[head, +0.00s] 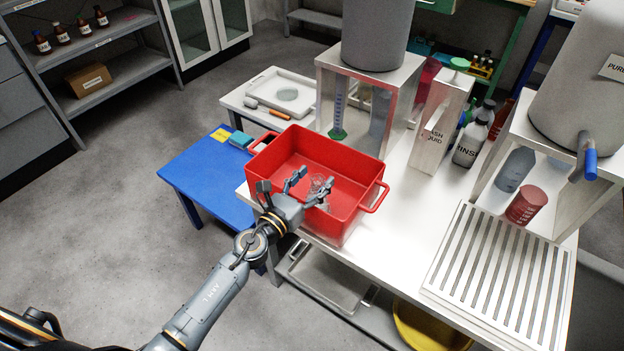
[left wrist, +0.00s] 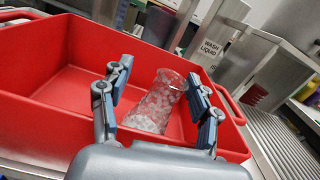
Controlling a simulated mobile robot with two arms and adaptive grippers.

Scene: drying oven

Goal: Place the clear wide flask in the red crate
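The clear wide flask (head: 318,186) is inside the red crate (head: 335,150), near its front wall. It also shows in the left wrist view (left wrist: 158,104), where it looks tilted in the picture, with its mouth toward the top right. My left gripper (head: 310,184) reaches over the crate's front edge. Its fingers are spread wide on either side of the flask, with a visible gap on the left side; the right finger looks close to the glass. The flask's base is partly hidden by the gripper and the crate's front wall. My right gripper is not in view.
The crate stands on a white table beside a blue side table (head: 205,175). A white tray (head: 283,95) lies behind it. A slatted drain rack (head: 500,275), a rinse bottle (head: 470,143) and a wash liquid container (head: 438,125) stand to the right.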

